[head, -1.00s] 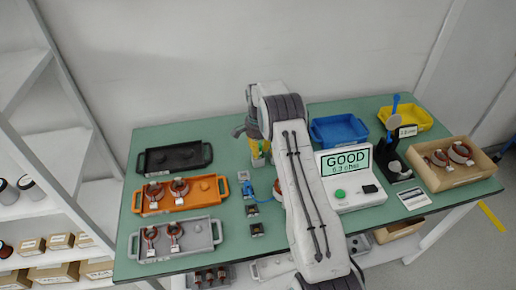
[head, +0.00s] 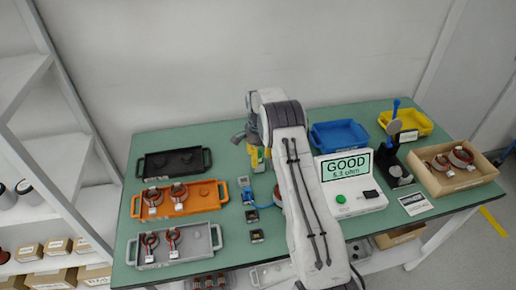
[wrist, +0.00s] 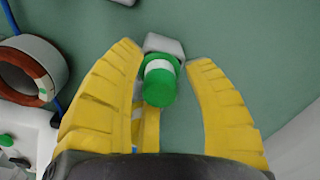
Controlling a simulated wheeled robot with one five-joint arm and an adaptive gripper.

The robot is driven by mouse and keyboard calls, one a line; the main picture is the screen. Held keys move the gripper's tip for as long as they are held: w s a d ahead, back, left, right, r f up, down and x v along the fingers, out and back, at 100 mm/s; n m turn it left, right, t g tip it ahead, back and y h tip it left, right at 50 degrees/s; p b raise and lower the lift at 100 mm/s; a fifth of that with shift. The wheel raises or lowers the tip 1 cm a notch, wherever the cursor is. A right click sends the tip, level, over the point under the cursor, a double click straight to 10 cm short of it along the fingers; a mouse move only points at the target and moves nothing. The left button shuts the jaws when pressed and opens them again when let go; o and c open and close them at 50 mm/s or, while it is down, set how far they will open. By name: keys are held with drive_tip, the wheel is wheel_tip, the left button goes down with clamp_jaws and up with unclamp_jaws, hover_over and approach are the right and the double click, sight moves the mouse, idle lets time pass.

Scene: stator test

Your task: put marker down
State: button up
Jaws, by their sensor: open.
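The green marker (wrist: 160,82), with a white band, shows in the wrist view between my gripper's fingertips. Its far end meets a small pale block (wrist: 163,44); whether it stands in that block I cannot tell. My gripper (wrist: 165,58) is open, with one yellow finger on each side of the marker and a visible gap on the right. A yellow piece with white and blue on it (wrist: 147,128) lies below the marker, partly hidden. In the head view my gripper (head: 257,157) is low over the table behind my arm, with green at its fingers.
The green table (head: 290,112) holds black (head: 158,174), orange (head: 207,204) and grey (head: 205,256) trays at left. A tester (head: 355,203) reading GOOD, a blue bin (head: 340,124), a yellow bin (head: 418,132) and a wooden box (head: 473,182) are at right. A stator (wrist: 48,62) is left of my gripper.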

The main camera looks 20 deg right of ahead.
wheel_tip(320, 180, up, 6)
drive_tip(key=shift+f+b, duration=0.1)
drive_tip(key=shift+b, duration=0.4)
drive_tip(key=shift+r+b, duration=0.35)
drive_tip(key=shift+b, duration=0.45)
drive_tip(key=s+a+r+n+t+b, duration=0.1)
drive_tip(key=s+a+r+n, duration=0.15)
drive_tip(key=r, duration=0.55)
drive_tip(key=s+a+r+n+b, duration=0.1)
drive_tip(key=s+a+r, duration=0.1)
drive_tip(key=s+r, duration=0.35)
drive_tip(key=s+a+r+n+t, duration=0.1)
drive_tip(key=s+a+r+n, duration=0.3)
drive_tip(key=s+r, duration=0.3)
drive_tip(key=s+a+f+n+t, duration=0.1)
drive_tip(key=s+a+f+n, duration=0.1)
drive_tip(key=s, duration=0.9)
drive_tip(key=s+a+f+n+t, duration=0.1)
drive_tip(key=s+f+n, duration=0.3)
drive_tip(key=s, duration=0.7)
drive_tip(key=shift+a, duration=0.4)
drive_tip(key=shift+r, duration=0.1)
